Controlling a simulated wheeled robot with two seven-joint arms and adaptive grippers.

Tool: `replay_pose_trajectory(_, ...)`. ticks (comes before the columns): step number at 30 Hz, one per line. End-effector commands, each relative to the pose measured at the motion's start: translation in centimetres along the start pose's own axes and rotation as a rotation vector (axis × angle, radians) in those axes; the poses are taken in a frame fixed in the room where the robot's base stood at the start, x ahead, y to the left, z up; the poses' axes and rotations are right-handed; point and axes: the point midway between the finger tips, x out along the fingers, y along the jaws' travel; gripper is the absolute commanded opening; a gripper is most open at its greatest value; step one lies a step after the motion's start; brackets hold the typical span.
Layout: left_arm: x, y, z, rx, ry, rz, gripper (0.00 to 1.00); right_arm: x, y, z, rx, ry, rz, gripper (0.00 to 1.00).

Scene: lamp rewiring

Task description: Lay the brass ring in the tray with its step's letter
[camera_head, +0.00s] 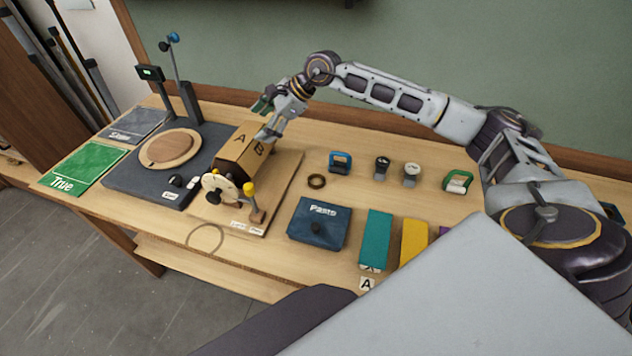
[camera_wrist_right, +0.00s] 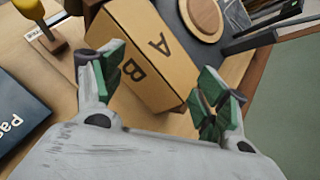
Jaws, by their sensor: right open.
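The brass ring (camera_head: 316,181) is a small dark ring lying flat on the bench, right of the wooden board and behind the blue Paste box. Teal (camera_head: 375,238) and yellow (camera_head: 413,240) blocks or trays stand at the front right, and a purple one is partly hidden. A card with the letter A (camera_head: 367,284) lies in front of the teal one. My right gripper (camera_head: 268,108) is open by a brown box (camera_head: 235,150) lettered A and B. In the right wrist view (camera_wrist_right: 160,85) that box (camera_wrist_right: 140,50) shows beyond the empty fingers. My left gripper is not visible.
A wooden board (camera_head: 285,185) carries the box and a crank wheel. The Paste box (camera_head: 318,222) stands in front of the ring. Several small clamp-like items (camera_head: 382,167) line the back. A dark stand with a round wooden disc (camera_head: 170,149) and a green True mat (camera_head: 85,168) are left.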

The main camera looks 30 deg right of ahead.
Motion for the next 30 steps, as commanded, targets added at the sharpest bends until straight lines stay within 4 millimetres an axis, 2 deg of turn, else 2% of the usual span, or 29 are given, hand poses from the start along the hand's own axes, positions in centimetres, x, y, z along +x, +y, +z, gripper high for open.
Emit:
replay_pose_trajectory(8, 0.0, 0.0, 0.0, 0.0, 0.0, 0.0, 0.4, -0.9, 1.9, -6.0, 0.01, 0.274, 0.085, 0.74)
replay_pose_trajectory(18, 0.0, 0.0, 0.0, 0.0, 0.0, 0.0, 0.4, -4.1, 4.4, -12.1, 0.095, 0.594, 0.184, 0.74)
replay_pose_trajectory(24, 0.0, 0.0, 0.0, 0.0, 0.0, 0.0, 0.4, -6.1, 6.2, -14.0, 0.173, 0.722, 0.248, 0.74)
replay_pose_trajectory(30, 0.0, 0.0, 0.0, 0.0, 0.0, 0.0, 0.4, -6.7, 6.8, -14.4, 0.238, 0.763, 0.249, 0.74)
